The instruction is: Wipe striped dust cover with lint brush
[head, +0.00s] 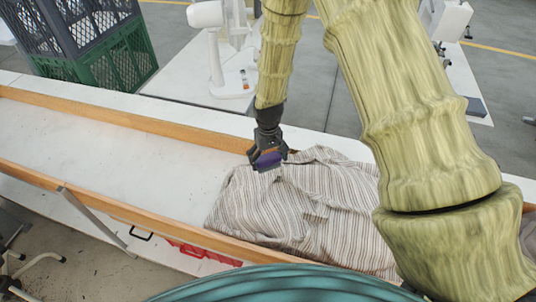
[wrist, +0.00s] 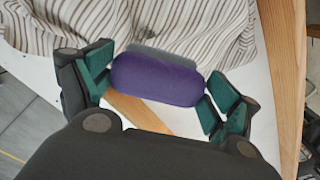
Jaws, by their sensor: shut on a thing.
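My gripper (head: 267,150) is shut on a purple lint brush (head: 268,161), held at the upper left part of the striped dust cover (head: 290,208). In the wrist view the brush (wrist: 157,79) lies between the two green-padded fingers of my gripper (wrist: 155,85), with a grey edge showing behind it. The cover is grey and white striped cloth, rumpled, and it lies in the wood-edged bench trough. It also fills the top of the wrist view (wrist: 70,22). I cannot tell whether the brush touches the cloth. My arm hides the cover's right part.
The white bench surface (head: 110,130) left of the cover is clear, with wooden rails (head: 130,121) along both edges. Green and dark crates (head: 85,45) stand at the back left. A white machine (head: 217,45) stands on a table behind the bench.

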